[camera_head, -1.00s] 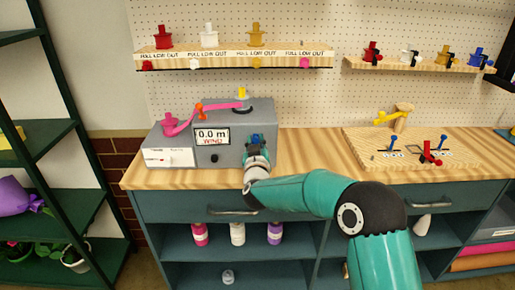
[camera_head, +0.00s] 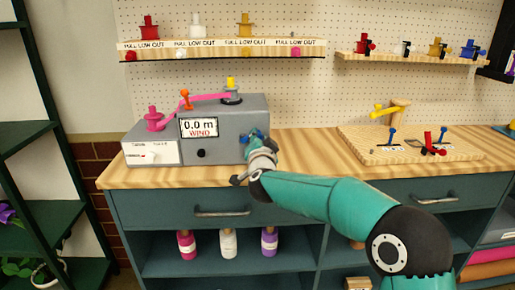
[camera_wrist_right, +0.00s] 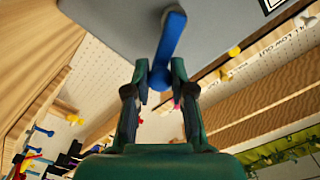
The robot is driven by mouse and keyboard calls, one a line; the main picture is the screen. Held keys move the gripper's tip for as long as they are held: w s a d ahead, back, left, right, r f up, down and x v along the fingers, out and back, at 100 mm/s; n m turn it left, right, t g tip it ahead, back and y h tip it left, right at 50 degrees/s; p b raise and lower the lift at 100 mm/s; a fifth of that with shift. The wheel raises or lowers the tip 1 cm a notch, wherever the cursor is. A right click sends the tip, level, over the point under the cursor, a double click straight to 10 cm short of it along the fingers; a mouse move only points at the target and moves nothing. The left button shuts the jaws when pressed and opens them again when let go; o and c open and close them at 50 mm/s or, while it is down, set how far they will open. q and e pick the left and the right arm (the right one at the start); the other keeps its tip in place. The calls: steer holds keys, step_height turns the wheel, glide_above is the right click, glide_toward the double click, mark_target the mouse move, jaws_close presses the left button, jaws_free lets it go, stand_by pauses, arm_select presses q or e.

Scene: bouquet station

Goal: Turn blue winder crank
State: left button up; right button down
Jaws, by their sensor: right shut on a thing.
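The grey winder (camera_head: 225,135) stands on the wooden bench, its display (camera_head: 199,128) reading "0.0 m WIND". Its blue crank (camera_head: 258,133) is at the right end of the front face, partly hidden by my right gripper (camera_head: 259,143). In the right wrist view the blue crank (camera_wrist_right: 170,40) reaches from the grey housing down between my right gripper's fingertips (camera_wrist_right: 160,76). The fingers are closed on its lower end. A pink ribbon (camera_head: 197,98) runs across the winder's top from a pink spool (camera_head: 154,119). My left gripper is not in view.
A shelf (camera_head: 225,48) with red, white and yellow spools hangs above the winder. A wooden board (camera_head: 405,147) with small blue and red levers lies to the right. Bare bench (camera_head: 310,145) lies between. Bottles (camera_head: 228,243) stand in the cabinet below.

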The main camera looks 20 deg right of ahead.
steer(key=f+m+b, duration=0.1)
steer(key=m+b, duration=0.1)
steer(key=f+m+b, duration=0.2)
steer(key=m+b, duration=0.1)
steer(key=shift+d+m, duration=0.2)
steer(key=shift+m, duration=0.1)
steer(key=m+b, duration=0.2)
steer(key=f+m+b, duration=0.1)
steer(key=shift+a+f+m+b, duration=0.1)
steer(key=shift+f+m+b, duration=0.05)
steer(key=shift+m+b, duration=0.25)
steer(key=shift+f+m+b, duration=0.1)
steer(key=shift+m+b, duration=0.25)
steer(key=shift+m, duration=0.15)
steer(key=c, duration=1.1)
jaws_free()
steer(key=shift+o, duration=0.6)
steer(key=shift+s+a, duration=0.1)
steer(key=shift+s, duration=0.05)
